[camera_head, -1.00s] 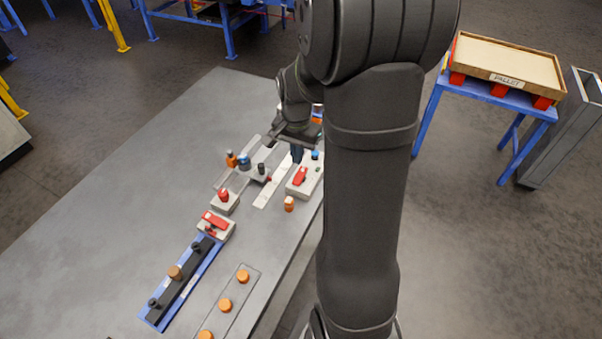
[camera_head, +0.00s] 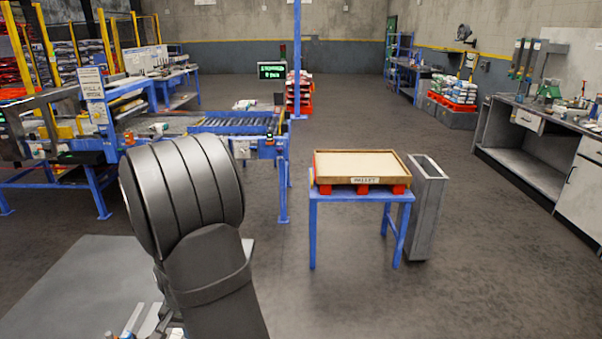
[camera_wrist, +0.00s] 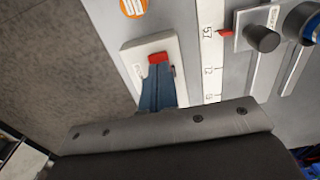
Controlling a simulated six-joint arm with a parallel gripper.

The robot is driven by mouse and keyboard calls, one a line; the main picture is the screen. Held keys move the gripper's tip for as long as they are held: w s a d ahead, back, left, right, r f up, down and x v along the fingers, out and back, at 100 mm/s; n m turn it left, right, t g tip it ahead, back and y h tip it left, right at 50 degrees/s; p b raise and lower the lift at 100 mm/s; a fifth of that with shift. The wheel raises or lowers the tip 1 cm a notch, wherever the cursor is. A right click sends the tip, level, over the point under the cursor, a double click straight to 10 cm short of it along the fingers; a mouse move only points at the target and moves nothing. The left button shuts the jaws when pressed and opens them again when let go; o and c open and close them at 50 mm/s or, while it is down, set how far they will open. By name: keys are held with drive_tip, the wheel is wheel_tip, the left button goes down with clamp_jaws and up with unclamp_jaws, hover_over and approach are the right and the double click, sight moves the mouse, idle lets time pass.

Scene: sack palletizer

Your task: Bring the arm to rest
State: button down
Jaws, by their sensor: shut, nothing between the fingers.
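My gripper (camera_wrist: 159,72) shows in the wrist view with its two blue fingers together and nothing between them. The fingertips appear over a pale block (camera_wrist: 133,55) with a red part (camera_wrist: 157,58) on it. I cannot tell whether they touch it. In the head view my arm rises at the lower left, and the gripper itself is out of sight there.
The grey worktable (camera_head: 75,285) carries a numbered strip (camera_wrist: 208,50), a dark knob (camera_wrist: 262,38) and an orange disc (camera_wrist: 133,8). A pallet tray (camera_head: 360,165) stands on a blue stand, beside a grey bin (camera_head: 424,215). Floor at right is open.

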drive_tip(key=shift+r, duration=0.15)
drive_tip(key=w+r+g, duration=0.1)
drive_tip(key=w+r, duration=0.1)
drive_tip(key=r, duration=0.5)
drive_tip(key=w+r+g, duration=0.1)
drive_tip(key=w+r, duration=0.2)
drive_tip(key=r, duration=0.5)
drive_tip(key=shift+w+r, duration=0.25)
drive_tip(key=shift+w, duration=0.05)
idle(0.7)
drive_tip(key=shift+d, duration=0.1)
